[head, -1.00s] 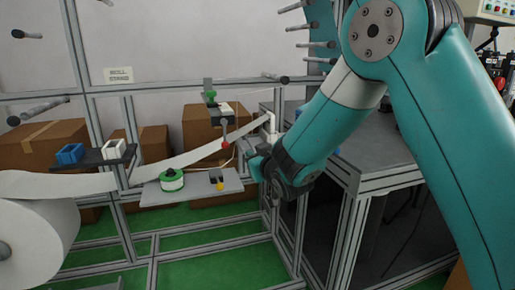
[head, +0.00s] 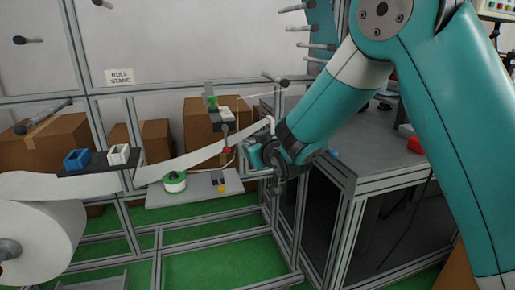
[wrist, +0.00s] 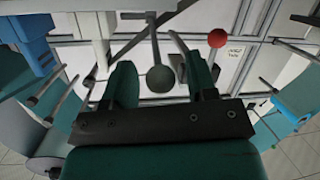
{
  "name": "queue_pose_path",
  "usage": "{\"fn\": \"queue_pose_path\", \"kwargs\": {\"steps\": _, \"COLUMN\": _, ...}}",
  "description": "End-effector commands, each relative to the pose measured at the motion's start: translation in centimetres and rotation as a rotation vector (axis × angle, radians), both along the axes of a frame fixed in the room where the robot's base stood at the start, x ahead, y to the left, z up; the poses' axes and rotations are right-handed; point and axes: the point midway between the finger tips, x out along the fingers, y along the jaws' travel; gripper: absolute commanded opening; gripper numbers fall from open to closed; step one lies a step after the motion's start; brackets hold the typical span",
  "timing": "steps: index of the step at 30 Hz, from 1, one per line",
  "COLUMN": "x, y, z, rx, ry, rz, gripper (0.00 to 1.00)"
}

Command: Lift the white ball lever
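In the wrist view, a lever ball (wrist: 160,79) on a thin rod shows between the two fingers of my gripper (wrist: 161,72). The ball looks grey-green and shaded, so I cannot tell if it is white. The fingers are open, with a visible gap on each side of the ball; I cannot tell its depth. A separate red ball (wrist: 217,39) is to the right of the fingers. In the head view, my gripper (head: 254,155) is beside the red ball (head: 226,151). A small white upright piece (head: 270,124) shows just above my gripper; the lever ball is not clearly visible there.
A white web runs from the large roll (head: 40,240) towards the frame near my gripper. A shelf (head: 200,195) carries a green-rimmed reel (head: 174,182). The grey cabinet (head: 365,160) stands close to the right of my wrist. Cardboard boxes (head: 205,120) stand behind the frame.

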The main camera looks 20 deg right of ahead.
Motion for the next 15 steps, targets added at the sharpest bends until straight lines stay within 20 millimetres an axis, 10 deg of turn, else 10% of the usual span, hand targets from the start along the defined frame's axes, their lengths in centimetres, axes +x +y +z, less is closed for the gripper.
{"fn": "queue_pose_path", "kwargs": {"steps": 8, "x": -0.9, "y": 0.0, "z": 0.1, "rx": 0.001, "ry": 0.003, "rz": 0.001, "gripper": 0.52}}
{"fn": "queue_pose_path", "kwargs": {"steps": 15, "x": -5.7, "y": -0.5, "z": 1.4, "rx": 0.000, "ry": 0.002, "rz": 0.003, "gripper": 0.52}}
